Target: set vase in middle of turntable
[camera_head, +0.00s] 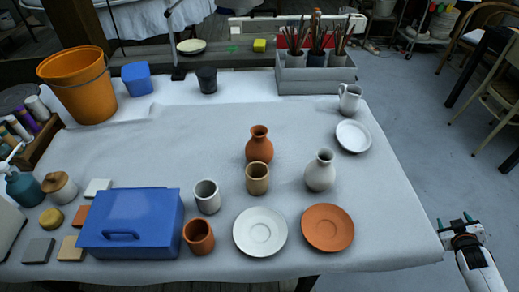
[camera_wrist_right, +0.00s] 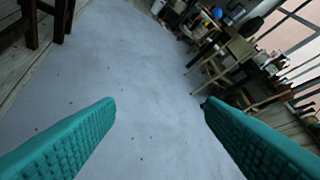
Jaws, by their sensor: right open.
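A terracotta vase (camera_head: 259,145) stands upright at the middle of the table. A pale grey vase (camera_head: 320,172) stands upright to its right. I cannot pick out a turntable for certain; the round flat things are a white plate (camera_head: 260,232) and a terracotta plate (camera_head: 327,228) near the front edge, and a white plate (camera_head: 353,136) at the right, all empty. My right gripper (camera_head: 454,219) is off the table's right edge, well away from both vases. Its teal fingers are wide apart and empty in the right wrist view (camera_wrist_right: 158,106), with floor beyond. My left gripper does not show.
A tan cup (camera_head: 258,179), a grey cup (camera_head: 207,197) and a terracotta cup (camera_head: 199,237) stand near the vases. A blue box (camera_head: 131,223) sits front left. A white pitcher (camera_head: 349,98) and a grey tool caddy (camera_head: 316,80) are at the back right. The table's centre-left is clear.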

